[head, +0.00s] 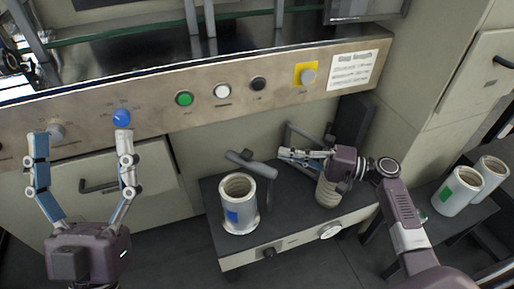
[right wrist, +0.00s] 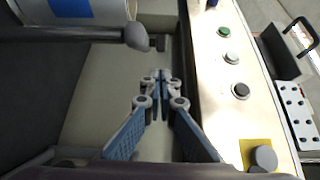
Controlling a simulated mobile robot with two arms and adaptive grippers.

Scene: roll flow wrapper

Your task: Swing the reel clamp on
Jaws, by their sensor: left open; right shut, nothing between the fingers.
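The reel clamp appears to be the dark grey bar with a rounded end (head: 252,164), just behind the white reel with a blue label (head: 238,213) on the low unit. In the right wrist view the bar (right wrist: 90,35) crosses the upper left in front of the reel (right wrist: 110,10). My right gripper (head: 283,153) is shut and empty, its fingertips close to the bar's right side in the head view. In the right wrist view the fingertips (right wrist: 161,76) are apart from the bar's end. My left gripper (head: 84,146) is open and empty before the panel.
A control panel (head: 150,115) with green (head: 184,98), white, black and blue (head: 122,117) buttons runs above the low unit (head: 290,233). Another roll (head: 328,190) stands below my right wrist. Two white rolls (head: 458,191) stand on a side table at right.

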